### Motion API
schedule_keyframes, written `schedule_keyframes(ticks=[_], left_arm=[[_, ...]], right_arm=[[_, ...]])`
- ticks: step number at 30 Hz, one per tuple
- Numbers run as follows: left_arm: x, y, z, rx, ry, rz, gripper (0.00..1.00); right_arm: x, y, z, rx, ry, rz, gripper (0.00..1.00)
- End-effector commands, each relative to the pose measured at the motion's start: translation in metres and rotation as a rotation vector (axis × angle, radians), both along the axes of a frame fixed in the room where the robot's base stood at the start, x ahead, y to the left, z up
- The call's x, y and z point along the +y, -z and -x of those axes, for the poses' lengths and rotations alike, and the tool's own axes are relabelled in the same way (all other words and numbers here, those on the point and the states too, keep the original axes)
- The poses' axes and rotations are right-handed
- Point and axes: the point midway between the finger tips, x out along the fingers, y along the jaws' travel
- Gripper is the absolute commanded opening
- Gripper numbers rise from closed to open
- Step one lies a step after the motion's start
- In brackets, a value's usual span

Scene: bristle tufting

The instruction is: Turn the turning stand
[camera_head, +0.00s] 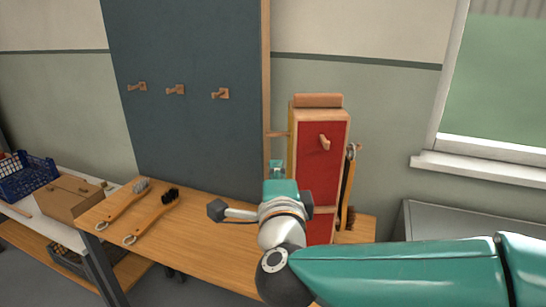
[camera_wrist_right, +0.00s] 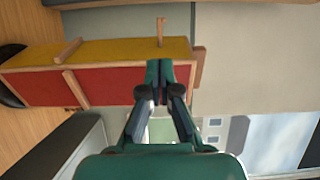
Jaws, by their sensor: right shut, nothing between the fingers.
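The turning stand (camera_head: 318,175) is a tall wooden block on the bench, with a red face toward me, a narrow yellow face on its left and a wooden cap. A wooden peg sticks out of the red face and another from the left side. My right gripper (camera_head: 277,169) is at the stand's left side, with its wrist hiding the lower part. In the right wrist view the stand (camera_wrist_right: 110,84) lies sideways, and my shut, empty fingers (camera_wrist_right: 158,72) overlap its capped end. I cannot tell whether they touch it. My left gripper is out of view.
Two brushes (camera_head: 125,201) (camera_head: 155,213) lie on the bench (camera_head: 205,236) at the left. More brushes (camera_head: 348,180) hang on the stand's right side. A dark board (camera_head: 190,130) with three pegs stands behind. A cardboard box (camera_head: 68,198) and blue crate (camera_head: 27,180) are far left.

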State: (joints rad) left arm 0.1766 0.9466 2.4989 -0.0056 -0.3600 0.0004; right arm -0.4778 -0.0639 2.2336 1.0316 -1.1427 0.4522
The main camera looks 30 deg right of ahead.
Motion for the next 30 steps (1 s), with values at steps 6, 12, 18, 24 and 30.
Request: schedule_keyframes(ticks=[6,12,18,24,30], left_arm=[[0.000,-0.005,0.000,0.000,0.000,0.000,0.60],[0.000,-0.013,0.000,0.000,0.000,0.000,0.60],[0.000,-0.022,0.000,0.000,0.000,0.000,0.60],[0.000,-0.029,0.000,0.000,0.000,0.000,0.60],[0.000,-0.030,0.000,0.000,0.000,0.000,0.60]], right_arm=[[-0.013,-0.001,-0.021,0.000,0.009,-0.005,0.00],[-0.031,-0.002,-0.058,0.001,0.007,-0.003,0.00],[-0.048,-0.002,-0.093,0.002,0.005,-0.003,0.00],[-0.058,-0.002,-0.115,0.000,0.002,-0.002,0.00],[-0.061,-0.001,-0.122,-0.001,0.000,-0.003,0.00]])
